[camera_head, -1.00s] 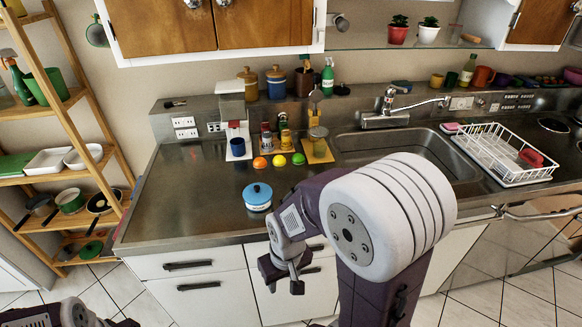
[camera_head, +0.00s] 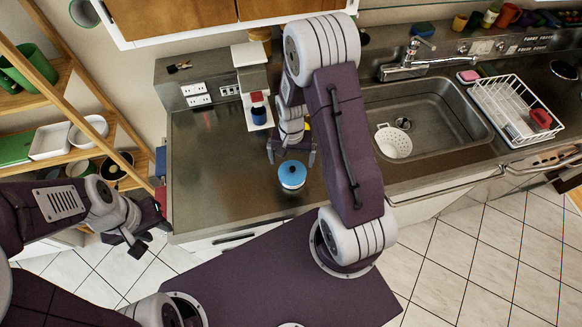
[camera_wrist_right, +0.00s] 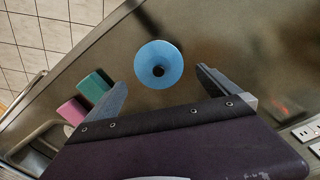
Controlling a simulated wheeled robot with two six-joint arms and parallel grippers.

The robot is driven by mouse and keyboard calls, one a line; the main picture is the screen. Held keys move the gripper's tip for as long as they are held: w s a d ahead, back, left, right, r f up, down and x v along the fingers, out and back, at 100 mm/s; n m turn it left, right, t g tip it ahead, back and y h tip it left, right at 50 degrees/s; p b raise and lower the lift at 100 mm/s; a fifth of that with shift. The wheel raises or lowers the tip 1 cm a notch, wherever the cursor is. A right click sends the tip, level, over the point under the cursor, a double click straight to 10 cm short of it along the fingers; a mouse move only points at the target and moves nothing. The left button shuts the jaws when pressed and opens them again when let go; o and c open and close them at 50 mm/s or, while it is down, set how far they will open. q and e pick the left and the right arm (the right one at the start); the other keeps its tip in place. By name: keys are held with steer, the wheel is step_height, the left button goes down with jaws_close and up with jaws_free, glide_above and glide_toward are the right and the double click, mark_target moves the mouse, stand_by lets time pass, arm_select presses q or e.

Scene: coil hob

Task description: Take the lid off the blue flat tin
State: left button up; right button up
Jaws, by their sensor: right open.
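The blue flat tin (camera_head: 292,177) stands on the steel counter near its front edge, its blue lid with a dark knob on top. In the right wrist view the round blue lid (camera_wrist_right: 158,65) shows from above, the knob at its middle. My right gripper (camera_head: 291,157) is open above the counter, just behind the tin in the head view. In the right wrist view its fingers (camera_wrist_right: 160,78) stand either side of the lid, with nothing gripped; contact cannot be told. My left gripper (camera_head: 138,237) is empty and looks open, left of the counter over the floor.
A coffee machine (camera_head: 252,85) with a blue cup (camera_head: 259,115) stands behind. My right arm hides part of the back counter. The sink (camera_head: 440,125) holds a white strainer (camera_head: 393,141); a dish rack (camera_head: 515,108) stands right. The counter left of the tin is clear.

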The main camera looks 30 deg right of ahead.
mark_target(292, 168)
steer(key=shift+w+d+f, duration=0.2)
steer(key=shift+d+f, duration=0.1)
steer(key=shift+f, duration=0.2)
steer(key=f, duration=0.1)
steer(key=f+p, duration=0.1)
steer(key=f, duration=0.1)
steer(key=f+p, duration=0.1)
steer(key=shift+s+a+f, duration=0.2)
steer(key=shift+s+f, duration=0.05)
steer(key=shift+s, duration=0.05)
steer(key=shift+w+d+f, duration=0.1)
steer(key=shift+f, duration=0.05)
steer(key=c, duration=0.6)
arm_select(q)
steer(key=shift+w+d+r, duration=0.15)
steer(key=shift+r, duration=0.8)
arm_select(e)
steer(key=c, duration=0.5)
